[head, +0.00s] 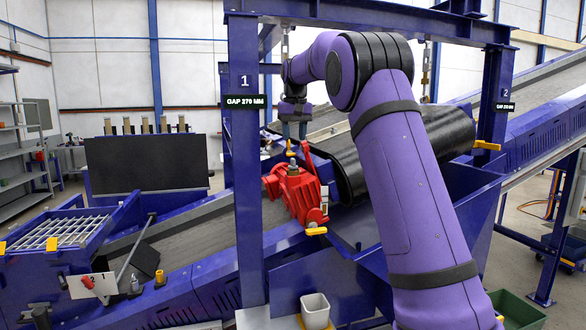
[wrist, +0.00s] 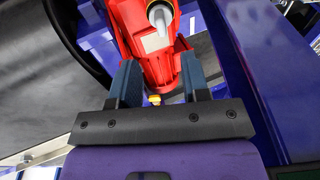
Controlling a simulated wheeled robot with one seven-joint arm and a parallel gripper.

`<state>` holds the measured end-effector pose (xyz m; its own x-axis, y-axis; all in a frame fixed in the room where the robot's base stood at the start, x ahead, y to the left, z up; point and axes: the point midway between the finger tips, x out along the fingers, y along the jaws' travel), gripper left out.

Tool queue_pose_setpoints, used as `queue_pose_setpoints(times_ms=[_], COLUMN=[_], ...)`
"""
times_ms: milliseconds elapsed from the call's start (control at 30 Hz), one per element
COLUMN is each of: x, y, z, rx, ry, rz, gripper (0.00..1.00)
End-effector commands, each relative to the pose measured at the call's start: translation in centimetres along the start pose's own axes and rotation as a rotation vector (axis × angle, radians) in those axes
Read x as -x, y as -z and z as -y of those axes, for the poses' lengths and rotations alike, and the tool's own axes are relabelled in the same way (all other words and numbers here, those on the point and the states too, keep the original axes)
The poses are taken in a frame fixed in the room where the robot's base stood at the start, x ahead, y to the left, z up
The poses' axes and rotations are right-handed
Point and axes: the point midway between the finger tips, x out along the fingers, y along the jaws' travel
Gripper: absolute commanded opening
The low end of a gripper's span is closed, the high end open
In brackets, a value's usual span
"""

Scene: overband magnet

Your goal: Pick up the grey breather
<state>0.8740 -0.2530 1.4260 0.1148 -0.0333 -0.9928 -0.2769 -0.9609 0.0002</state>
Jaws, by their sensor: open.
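A red gearbox (head: 297,192) sits at the side of the conveyor under the overband magnet frame. A small grey fitting (head: 292,167), which looks like the breather, stands on top of it. In the wrist view a pale grey cylindrical fitting (wrist: 160,16) sits on the red housing (wrist: 138,22), beyond the fingertips; I cannot tell for certain that it is the same part. My gripper (head: 293,130) points down above the gearbox. In the wrist view its two blue-grey fingers (wrist: 157,66) are apart, with red housing visible between them and nothing held.
A black drum with belt (head: 450,134) lies to the right of the gearbox. Blue frame posts (head: 246,170) stand close on the left. A white bin (head: 315,310) and green bin (head: 517,310) are below. A barred grid (head: 65,233) is at left.

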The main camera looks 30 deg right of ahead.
Motion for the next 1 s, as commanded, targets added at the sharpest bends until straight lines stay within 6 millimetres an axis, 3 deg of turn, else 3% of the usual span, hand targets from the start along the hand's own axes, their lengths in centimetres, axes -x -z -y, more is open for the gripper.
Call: queue_pose_setpoints(times_ms=[100,367,700,1000], x=[-1.8,-3.5,-7.7,-8.3], y=[-0.1,-0.1,-0.4,-0.4], z=[0.0,0.1,0.2,0.2], rx=[0.0,0.001,0.001,0.001], ry=[0.0,0.0,0.0,0.0], rz=[0.002,0.0,0.0,-0.001], gripper=[0.43,0.43,0.43,0.43])
